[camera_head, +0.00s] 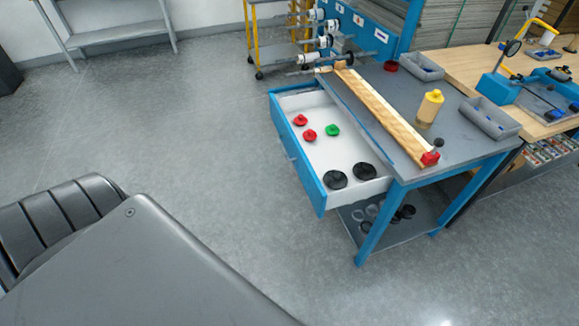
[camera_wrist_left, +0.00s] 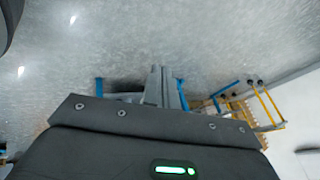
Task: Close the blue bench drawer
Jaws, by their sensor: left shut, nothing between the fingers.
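The blue bench drawer (camera_head: 300,165) is pulled out from the left side of the blue-framed bench in the head view. Its blue front faces left and its white inside shows. Red knobs (camera_head: 309,135), a green knob (camera_head: 332,130) and two black discs (camera_head: 364,171) lie in it. My left gripper (camera_wrist_left: 162,72) shows in the left wrist view as narrow grey fingers, shut and empty. Blue frame parts (camera_wrist_left: 181,94) appear beyond it, but I cannot tell which part of the bench they are. The left gripper is outside the head view. My right gripper is in neither view.
The grey bench top (camera_head: 440,150) carries a wooden strip (camera_head: 385,115), a yellow bottle (camera_head: 430,105) and grey trays (camera_head: 490,117). A lower shelf (camera_head: 400,230) holds rings. Yellow-framed racking (camera_head: 258,40) stands behind. The floor (camera_head: 200,130) left of the drawer is clear.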

